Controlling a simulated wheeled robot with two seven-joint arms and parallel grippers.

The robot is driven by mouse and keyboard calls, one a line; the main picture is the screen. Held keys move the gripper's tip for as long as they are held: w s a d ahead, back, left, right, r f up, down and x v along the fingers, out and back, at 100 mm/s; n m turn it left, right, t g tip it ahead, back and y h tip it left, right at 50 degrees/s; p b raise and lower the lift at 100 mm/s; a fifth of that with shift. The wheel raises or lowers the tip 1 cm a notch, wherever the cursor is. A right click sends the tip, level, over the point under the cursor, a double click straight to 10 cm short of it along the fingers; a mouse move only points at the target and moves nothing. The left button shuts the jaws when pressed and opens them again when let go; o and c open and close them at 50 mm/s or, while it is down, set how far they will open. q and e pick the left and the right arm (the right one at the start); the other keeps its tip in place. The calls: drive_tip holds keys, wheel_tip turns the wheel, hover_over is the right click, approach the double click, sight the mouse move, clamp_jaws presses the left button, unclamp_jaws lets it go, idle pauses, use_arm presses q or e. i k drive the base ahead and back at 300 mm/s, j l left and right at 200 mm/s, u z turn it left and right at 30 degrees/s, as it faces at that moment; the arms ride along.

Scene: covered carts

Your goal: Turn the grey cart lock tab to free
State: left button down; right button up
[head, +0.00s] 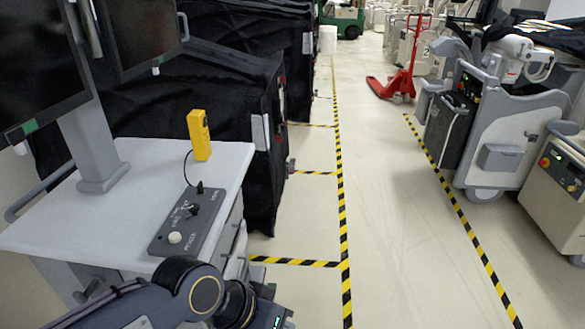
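I cannot clearly pick out a lock tab. A grey-and-white cart (140,170) with a flat top stands at the left. A dark grey control box (187,222) lies on its top, with a pale round knob (175,237), a small black knob and lettering too small to read. A small greyish part (290,166) sticks out low beside the black-covered cart (230,75) behind; its kind and position are unclear. My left arm comes in along the bottom edge, in front of the grey cart. Its fingertips do not show. My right gripper is out of view.
A yellow handheld unit (199,135) stands on the cart top, cabled to the box. Monitors (38,60) rise at the left. Yellow-black floor tape (341,200) borders a clear aisle. A red pallet jack (398,84) and a medical machine (495,130) stand beyond.

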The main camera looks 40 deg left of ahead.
sight(200, 191)
drive_tip(key=j+u, duration=0.2)
drive_tip(key=u, duration=1.75)
drive_tip(key=l, duration=0.1)
